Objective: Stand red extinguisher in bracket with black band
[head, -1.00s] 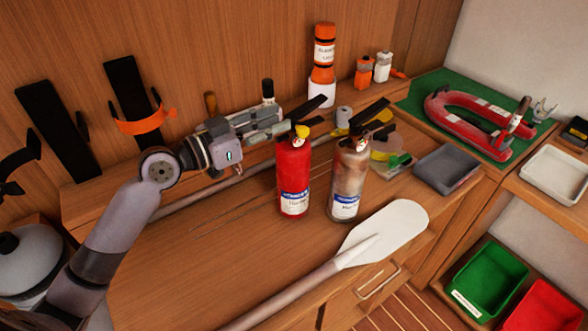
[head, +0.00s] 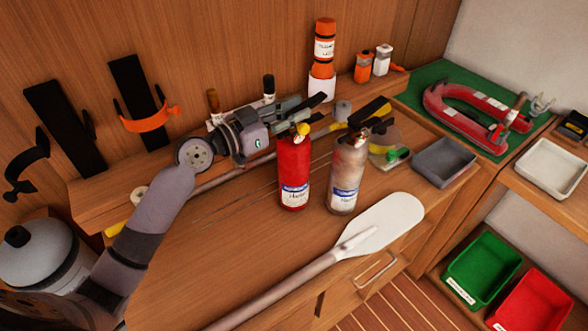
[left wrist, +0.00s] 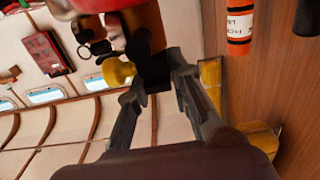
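The red extinguisher (head: 294,172) stands upright on the bench, with a yellow knob and black handle on top. In the left wrist view its red body (left wrist: 112,5) is at the top edge. My left gripper (head: 288,112) is at its valve; in the wrist view its fingers (left wrist: 158,82) are apart, with the black handle between them. I cannot tell whether they touch it. The bracket with the black band (head: 65,128) is on the back wall at left; its band (head: 28,165) sticks out left, seemingly swung open. The bracket is empty. My right gripper is not in view.
A worn grey extinguisher (head: 347,178) stands close right of the red one. An empty bracket with an orange band (head: 147,122) is right of the black-banded one. A paddle (head: 378,228) lies in front. A grey tank (head: 45,255) is at lower left.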

